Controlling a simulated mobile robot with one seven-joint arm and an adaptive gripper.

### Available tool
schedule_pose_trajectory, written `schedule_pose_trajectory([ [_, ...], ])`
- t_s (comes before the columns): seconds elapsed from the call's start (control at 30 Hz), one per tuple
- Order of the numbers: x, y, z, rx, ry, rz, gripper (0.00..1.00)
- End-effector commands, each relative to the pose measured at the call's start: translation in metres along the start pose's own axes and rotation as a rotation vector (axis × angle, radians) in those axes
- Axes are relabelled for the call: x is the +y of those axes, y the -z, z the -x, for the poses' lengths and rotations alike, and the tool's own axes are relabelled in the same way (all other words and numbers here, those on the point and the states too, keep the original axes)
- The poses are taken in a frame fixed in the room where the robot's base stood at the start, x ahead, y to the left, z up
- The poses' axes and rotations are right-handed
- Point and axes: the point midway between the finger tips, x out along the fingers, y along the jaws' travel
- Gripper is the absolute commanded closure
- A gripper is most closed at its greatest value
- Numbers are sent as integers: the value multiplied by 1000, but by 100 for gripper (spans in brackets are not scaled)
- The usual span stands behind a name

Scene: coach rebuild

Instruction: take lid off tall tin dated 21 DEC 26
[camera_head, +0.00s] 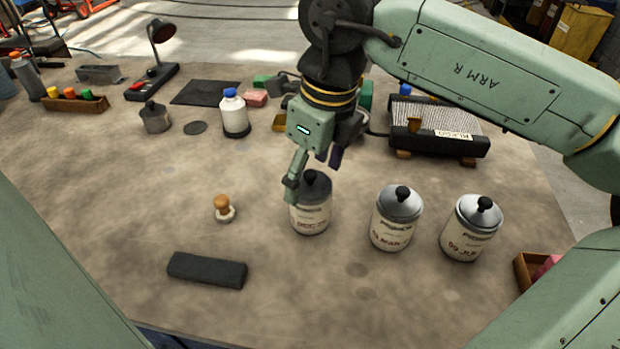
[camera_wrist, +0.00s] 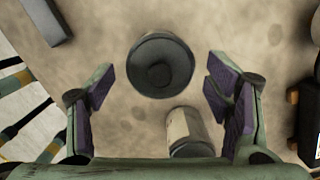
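Three cream tins with knobbed lids stand in a row in the head view. The left tin (camera_head: 311,220) has a label on which I read "DEC"; the rest of the date is unclear. Its dark grey lid (camera_head: 317,186) is on. The middle tin (camera_head: 390,234) seems to read "MAR", the right tin (camera_head: 462,243) perhaps "JUL"; both have shiny lids on. My gripper (camera_head: 315,172) points down at the left tin's lid, one finger in front of its left side. In the wrist view my gripper (camera_wrist: 160,90) is open, and a round knobbed lid (camera_wrist: 160,65) lies between the finger lines, with no visible contact.
A pale cylinder (camera_wrist: 184,128) shows near the gripper base in the wrist view. A dark block (camera_head: 207,270) and a wooden-knobbed stamp (camera_head: 224,209) lie left of the tins. A white bottle (camera_head: 234,116) and a grey pot (camera_head: 155,118) stand behind. The front table is mostly clear.

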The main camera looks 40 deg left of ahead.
Motion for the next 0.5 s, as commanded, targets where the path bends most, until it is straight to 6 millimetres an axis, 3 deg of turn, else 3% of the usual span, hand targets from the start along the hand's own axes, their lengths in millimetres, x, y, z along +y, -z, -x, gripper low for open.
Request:
schedule_pose_trajectory([
  [0.5, 0, 0, 0, 0, 0, 0, 63],
])
